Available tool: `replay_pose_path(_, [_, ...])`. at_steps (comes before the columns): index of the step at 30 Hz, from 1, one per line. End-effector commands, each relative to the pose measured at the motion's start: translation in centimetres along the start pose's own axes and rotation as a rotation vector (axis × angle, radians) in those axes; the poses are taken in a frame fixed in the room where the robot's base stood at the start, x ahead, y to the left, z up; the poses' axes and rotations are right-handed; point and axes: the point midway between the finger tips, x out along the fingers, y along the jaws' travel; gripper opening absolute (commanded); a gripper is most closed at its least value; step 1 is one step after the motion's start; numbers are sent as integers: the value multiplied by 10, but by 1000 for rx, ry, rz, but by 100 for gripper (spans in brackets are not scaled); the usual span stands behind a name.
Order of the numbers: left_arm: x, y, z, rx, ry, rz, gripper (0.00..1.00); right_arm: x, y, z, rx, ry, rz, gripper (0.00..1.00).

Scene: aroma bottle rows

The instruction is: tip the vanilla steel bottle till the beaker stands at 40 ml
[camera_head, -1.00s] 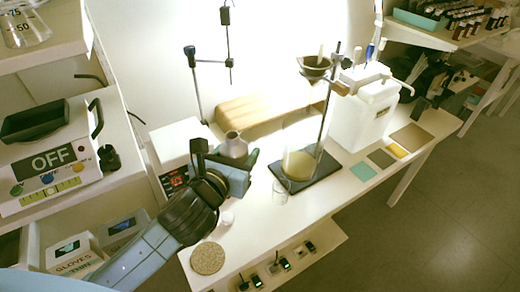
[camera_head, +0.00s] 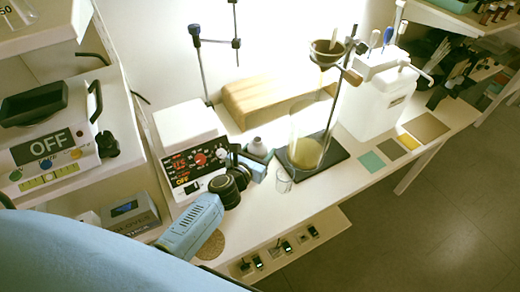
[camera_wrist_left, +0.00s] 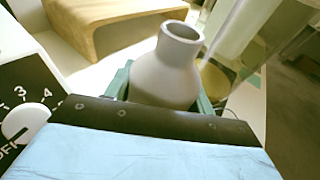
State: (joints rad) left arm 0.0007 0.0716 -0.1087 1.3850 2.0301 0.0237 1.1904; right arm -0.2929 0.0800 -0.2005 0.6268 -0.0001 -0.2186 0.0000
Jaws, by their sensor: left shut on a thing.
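A grey steel bottle (camera_head: 257,148) with a narrow neck is held by my left gripper (camera_head: 254,164), between the hotplate and the tall glass. In the left wrist view the bottle (camera_wrist_left: 166,75) leans slightly right, and the greenish fingers clasp its sides. Its label is not visible. A tall clear glass vessel (camera_head: 305,125) with pale yellow liquid in its bottom stands right of the bottle, apart from it in the head view. A small clear glass (camera_head: 283,182) stands in front; its contents and any marks are too small to read. My right gripper is not in view.
A hotplate (camera_head: 190,150) marked OFF is close to the left of my gripper. A stand with a dark base (camera_head: 333,155) holds a bowl (camera_head: 327,52) above the tall glass. A white canister (camera_head: 377,100) stands right.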

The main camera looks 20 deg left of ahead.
Motion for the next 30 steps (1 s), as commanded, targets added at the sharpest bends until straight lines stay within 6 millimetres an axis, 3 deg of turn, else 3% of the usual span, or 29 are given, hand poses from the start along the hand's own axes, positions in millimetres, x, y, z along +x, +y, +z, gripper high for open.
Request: replay_pose_path(30, [-3, -4, 12, 118, -10, 22, 23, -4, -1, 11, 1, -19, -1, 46])
